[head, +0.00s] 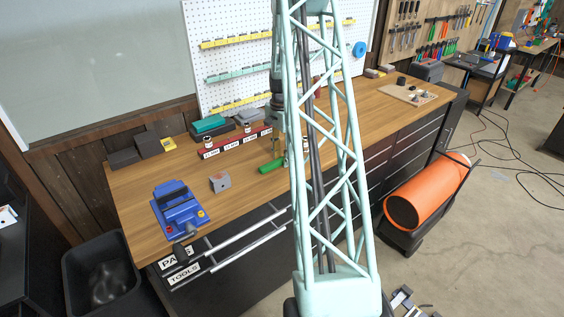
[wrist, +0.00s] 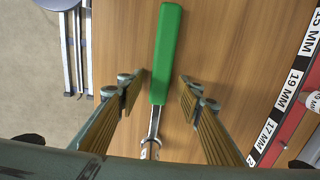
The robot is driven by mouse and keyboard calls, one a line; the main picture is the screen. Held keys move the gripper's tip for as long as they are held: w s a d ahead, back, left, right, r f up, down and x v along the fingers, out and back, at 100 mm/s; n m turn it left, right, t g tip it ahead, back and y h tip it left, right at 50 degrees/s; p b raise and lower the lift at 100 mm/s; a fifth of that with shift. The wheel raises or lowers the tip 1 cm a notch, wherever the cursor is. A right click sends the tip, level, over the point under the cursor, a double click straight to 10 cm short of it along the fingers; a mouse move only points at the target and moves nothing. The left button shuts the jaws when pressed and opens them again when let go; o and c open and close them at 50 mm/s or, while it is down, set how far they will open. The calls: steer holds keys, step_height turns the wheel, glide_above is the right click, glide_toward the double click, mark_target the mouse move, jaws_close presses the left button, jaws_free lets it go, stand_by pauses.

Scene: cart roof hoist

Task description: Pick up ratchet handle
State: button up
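The ratchet handle (wrist: 166,55) has a green grip and a silver metal shaft (wrist: 154,125). It lies on the wooden workbench. In the head view its green grip (head: 271,164) shows near the front edge of the bench, left of my lattice arm, which hides part of it. In the wrist view my gripper (wrist: 159,88) is open, with one finger on each side of the handle around the lower grip and shaft. Gaps show on both sides and neither finger touches it. The head of the ratchet is partly hidden at the bottom of the wrist view.
A red socket rail (head: 236,143) with size labels lies behind the handle; it is on the right in the wrist view (wrist: 290,135). A grey block (head: 220,183) and a blue vise (head: 178,210) stand to the left. Drawer handles (head: 245,240) stick out in front of the bench.

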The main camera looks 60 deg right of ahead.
steer(key=shift+c, duration=0.9)
steer(key=c, duration=0.9)
steer(key=shift+r, duration=0.15)
steer(key=shift+r, duration=1.7)
steer(key=s+a+r+b, duration=0.1)
steer(key=s+a, duration=0.9)
steer(key=a, duration=0.2)
steer(key=shift+s+r, duration=0.2)
steer(key=shift+s, duration=0.05)
